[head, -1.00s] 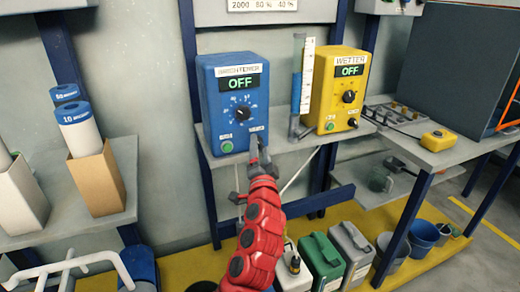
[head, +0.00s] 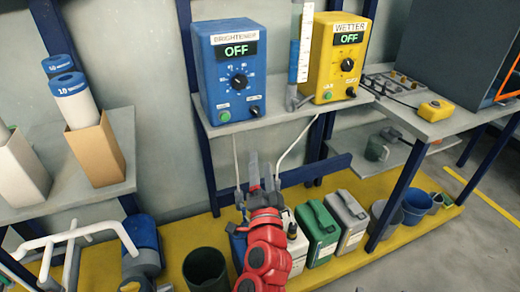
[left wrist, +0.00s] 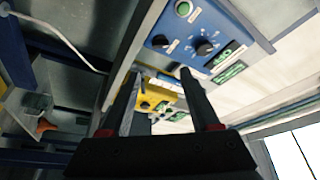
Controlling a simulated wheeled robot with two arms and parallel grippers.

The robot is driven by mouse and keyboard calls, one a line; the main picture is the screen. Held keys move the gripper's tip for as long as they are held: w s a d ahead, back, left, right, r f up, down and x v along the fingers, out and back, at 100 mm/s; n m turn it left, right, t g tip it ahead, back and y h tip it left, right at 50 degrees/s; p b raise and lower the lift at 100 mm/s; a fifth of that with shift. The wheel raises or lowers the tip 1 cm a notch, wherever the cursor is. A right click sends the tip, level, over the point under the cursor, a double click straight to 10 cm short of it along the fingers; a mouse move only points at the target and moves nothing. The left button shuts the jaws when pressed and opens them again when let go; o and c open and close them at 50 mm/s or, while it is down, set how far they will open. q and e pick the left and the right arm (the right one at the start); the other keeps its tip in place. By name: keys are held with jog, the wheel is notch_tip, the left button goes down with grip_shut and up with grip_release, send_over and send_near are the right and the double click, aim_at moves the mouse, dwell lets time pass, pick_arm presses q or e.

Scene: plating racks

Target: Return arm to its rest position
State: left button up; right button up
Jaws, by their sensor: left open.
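My left gripper (head: 262,178) is at the end of the red arm in the head view, below the shelf (head: 290,117) and clear of it. It is open, with nothing between its fingers, which also show in the left wrist view (left wrist: 158,98). The blue brightener box (head: 232,75) stands on the shelf and reads OFF. The yellow wetter box (head: 337,62) beside it also reads OFF. Both boxes show in the left wrist view, the blue one (left wrist: 205,38) nearer and the yellow one (left wrist: 158,92) partly behind the fingers. My right gripper is not in view.
Below stand a dark bin (head: 205,272), a green jug (head: 318,232) and a grey jug (head: 348,220) on a yellow platform. A white rack (head: 75,240) is at lower left. A measuring cylinder (head: 298,50) stands between the boxes.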

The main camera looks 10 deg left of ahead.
pick_arm(q)
jog(key=shift+s+d, duration=0.1)
jog(key=shift+s, duration=0.3)
jog(key=shift+f, duration=0.1)
